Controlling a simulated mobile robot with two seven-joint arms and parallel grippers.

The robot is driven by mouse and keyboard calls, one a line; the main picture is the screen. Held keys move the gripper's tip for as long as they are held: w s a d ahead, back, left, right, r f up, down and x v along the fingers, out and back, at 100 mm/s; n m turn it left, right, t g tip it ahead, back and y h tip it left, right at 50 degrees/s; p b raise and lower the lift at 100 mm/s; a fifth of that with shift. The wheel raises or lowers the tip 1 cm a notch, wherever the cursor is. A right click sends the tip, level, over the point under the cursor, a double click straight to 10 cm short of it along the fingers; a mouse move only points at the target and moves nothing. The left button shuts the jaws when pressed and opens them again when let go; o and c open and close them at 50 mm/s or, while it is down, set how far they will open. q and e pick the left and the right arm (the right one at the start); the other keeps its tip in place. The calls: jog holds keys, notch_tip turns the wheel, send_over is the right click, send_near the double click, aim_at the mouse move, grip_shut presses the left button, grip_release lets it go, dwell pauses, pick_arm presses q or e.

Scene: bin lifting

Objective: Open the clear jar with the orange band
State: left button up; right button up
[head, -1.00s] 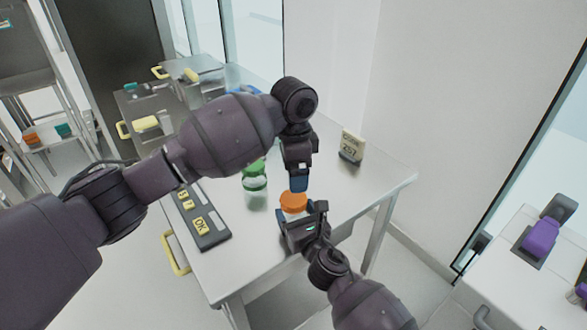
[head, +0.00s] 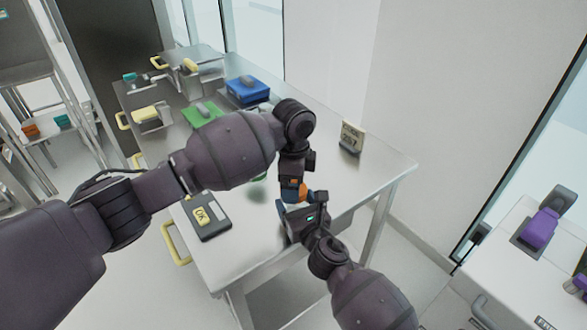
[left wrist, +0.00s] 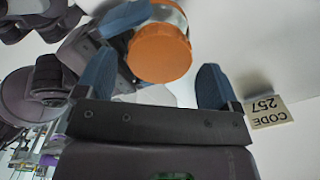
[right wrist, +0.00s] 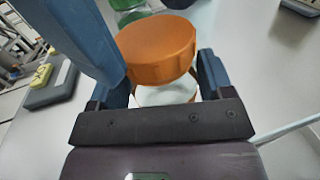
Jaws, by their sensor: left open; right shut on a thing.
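The clear jar shows its glass (right wrist: 165,95) and its orange band or lid (right wrist: 158,48) in the right wrist view. My right gripper (right wrist: 165,88) is shut on the jar's glass body, below the orange part, at the table's front. My left gripper (left wrist: 155,85) is open above the jar. In the left wrist view the orange top (left wrist: 160,55) lies just ahead of its blue fingers, with none clearly touching. In the head view a sliver of orange (head: 303,190) shows between both grippers; the rest is hidden.
The jar is at the metal table (head: 240,262). A dark panel with an OK button (head: 203,216) lies left of it. A sign (head: 352,138) stands behind right. A blue box (head: 247,90) and green item (head: 203,113) are farther back. A green-topped jar (right wrist: 130,12) stands close behind.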

pick_arm(q)
jog(key=shift+f, duration=0.75)
jog(key=c, duration=0.9)
jog(key=n, duration=0.6)
jog(key=shift+n, duration=0.3)
jog(key=n, duration=0.6)
jog(key=shift+r, duration=0.1)
jog(key=shift+r, duration=0.25)
jog(key=shift+r, duration=0.7)
jog(key=shift+r, duration=0.25)
